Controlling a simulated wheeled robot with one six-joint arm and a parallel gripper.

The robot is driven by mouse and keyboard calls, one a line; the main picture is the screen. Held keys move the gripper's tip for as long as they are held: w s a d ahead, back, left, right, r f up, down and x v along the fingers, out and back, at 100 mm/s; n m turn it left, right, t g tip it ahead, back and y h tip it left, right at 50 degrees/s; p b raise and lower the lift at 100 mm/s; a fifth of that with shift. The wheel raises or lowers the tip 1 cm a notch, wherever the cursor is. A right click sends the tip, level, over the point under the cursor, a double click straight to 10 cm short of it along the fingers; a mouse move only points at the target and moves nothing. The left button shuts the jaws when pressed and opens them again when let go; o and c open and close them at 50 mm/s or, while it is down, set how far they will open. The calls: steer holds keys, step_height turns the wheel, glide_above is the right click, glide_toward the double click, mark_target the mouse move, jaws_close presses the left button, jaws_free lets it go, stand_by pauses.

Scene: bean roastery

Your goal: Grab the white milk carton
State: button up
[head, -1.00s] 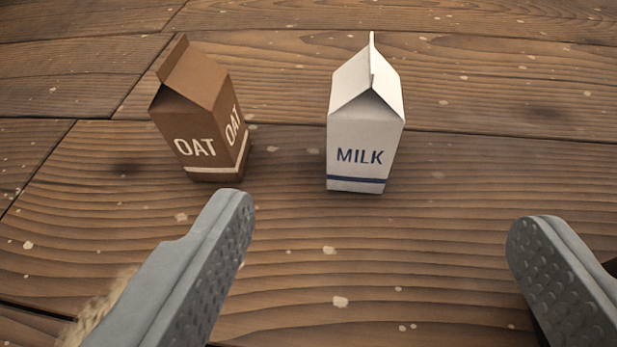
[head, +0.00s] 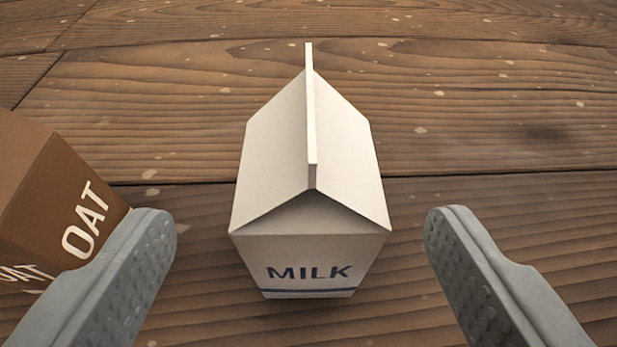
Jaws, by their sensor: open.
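The white milk carton (head: 309,240) stands upright on the wooden floor boards in the middle of the head view. It has a gabled top, blue MILK lettering and a blue stripe near its base. My gripper (head: 303,228) is open, with one grey finger to the left of the carton and one to the right. A gap shows between the carton and each finger, and nothing is held. The lower front of the carton is close to the camera.
A brown OAT carton (head: 50,195) stands at the left edge, partly cut off by the frame and partly hidden behind my left finger, which looks very close to it. The wooden boards (head: 480,110) behind and to the right are clear.

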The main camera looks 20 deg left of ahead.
steer(key=shift+x, duration=2.7)
steer(key=shift+w+d+r, duration=0.1)
steer(key=shift+d+r, duration=0.05)
steer(key=shift+r, duration=0.05)
steer(key=c, duration=1)
steer(key=shift+r, duration=0.1)
steer(key=shift+c, duration=0.2)
